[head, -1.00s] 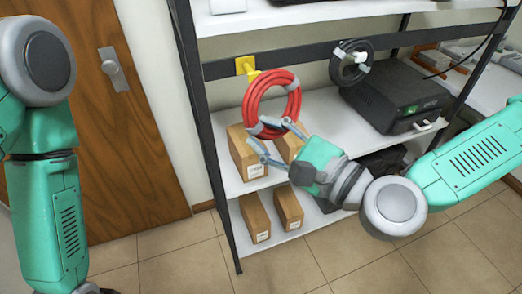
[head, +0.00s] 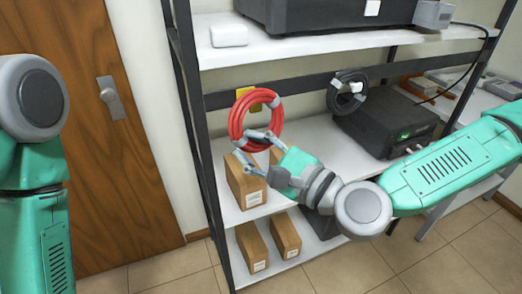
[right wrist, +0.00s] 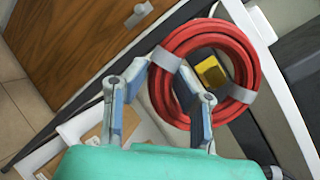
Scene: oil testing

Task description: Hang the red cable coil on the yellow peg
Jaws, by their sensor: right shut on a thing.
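The red cable coil (head: 236,121) is a ring with grey bands, held upright in front of the rail. My right gripper (head: 244,146) is shut on its lower edge; the right wrist view shows its fingers (right wrist: 161,72) at a grey band of the coil (right wrist: 161,90). The yellow peg (head: 242,93) on the rail is partly hidden behind the coil's top in the head view. In the right wrist view the yellow peg (right wrist: 211,73) shows through the ring's opening. I cannot tell whether the peg passes into the ring. My left gripper is out of view.
A black cable coil (head: 333,99) hangs on the same dark rail (head: 300,88), to the right. A black device (head: 385,125) stands on the middle shelf. Cardboard boxes (head: 250,245) stand below the coil. The rack's dark post (head: 190,110) is left of the peg.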

